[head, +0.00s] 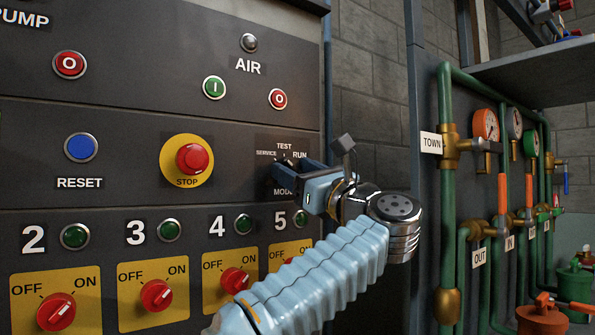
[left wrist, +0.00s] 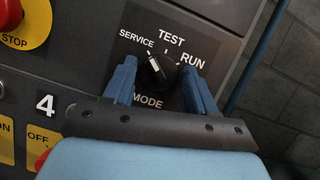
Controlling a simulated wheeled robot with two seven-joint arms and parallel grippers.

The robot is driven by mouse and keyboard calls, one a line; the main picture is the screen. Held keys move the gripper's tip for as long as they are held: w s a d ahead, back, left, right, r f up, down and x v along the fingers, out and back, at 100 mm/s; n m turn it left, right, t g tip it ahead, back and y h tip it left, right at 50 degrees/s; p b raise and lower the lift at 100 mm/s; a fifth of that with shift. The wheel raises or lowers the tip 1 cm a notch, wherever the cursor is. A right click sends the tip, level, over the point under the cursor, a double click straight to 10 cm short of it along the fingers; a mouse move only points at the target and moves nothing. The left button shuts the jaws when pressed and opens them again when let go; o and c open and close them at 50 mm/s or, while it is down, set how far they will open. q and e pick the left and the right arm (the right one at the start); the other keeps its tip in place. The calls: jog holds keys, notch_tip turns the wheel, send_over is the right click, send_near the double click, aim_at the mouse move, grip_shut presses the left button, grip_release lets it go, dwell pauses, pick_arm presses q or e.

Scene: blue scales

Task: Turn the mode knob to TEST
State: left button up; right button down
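The black mode knob (left wrist: 160,72) sits on the dark panel below the labels SERVICE (left wrist: 136,42), TEST (left wrist: 171,38) and RUN (left wrist: 192,60). Its white pointer appears turned up-left towards SERVICE. My left gripper (left wrist: 160,82) is open, with one blue finger on each side of the knob and small gaps visible. In the head view my left gripper (head: 284,172) is at the knob and hides most of it. I cannot tell how deep the fingers reach around it. My right gripper is not in view.
A red STOP button (head: 193,159) on a yellow disc is left of the knob. Below are numbered lamps and red OFF/ON knobs (head: 157,295). Green pipes with gauges (head: 486,124) stand at the right, past the panel's edge.

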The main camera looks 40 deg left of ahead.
pick_arm(q)
jog(key=c, duration=0.8)
jog(key=shift+o, duration=0.2)
jog(key=m+t+b, duration=0.1)
jog(key=m, duration=0.2)
jog(key=m+t+h, duration=0.1)
jog(key=m+t, duration=0.1)
jog(key=m, duration=0.1)
jog(key=m+t+b, duration=0.1)
jog(key=m, duration=0.2)
jog(key=shift+s+m+t+h+b, duration=0.2)
jog(key=shift+m+t+h+b, duration=0.1)
jog(key=shift+m+t+h, duration=0.1)
jog(key=shift+r+m+t+h+p, duration=0.1)
jog(key=shift+m+t+h+p, duration=0.45)
jog(key=shift+m, duration=1.55)
jog(key=shift+m+t+h, duration=0.25)
jog(key=shift+m+h, duration=0.05)
jog(key=shift+h, duration=0.05)
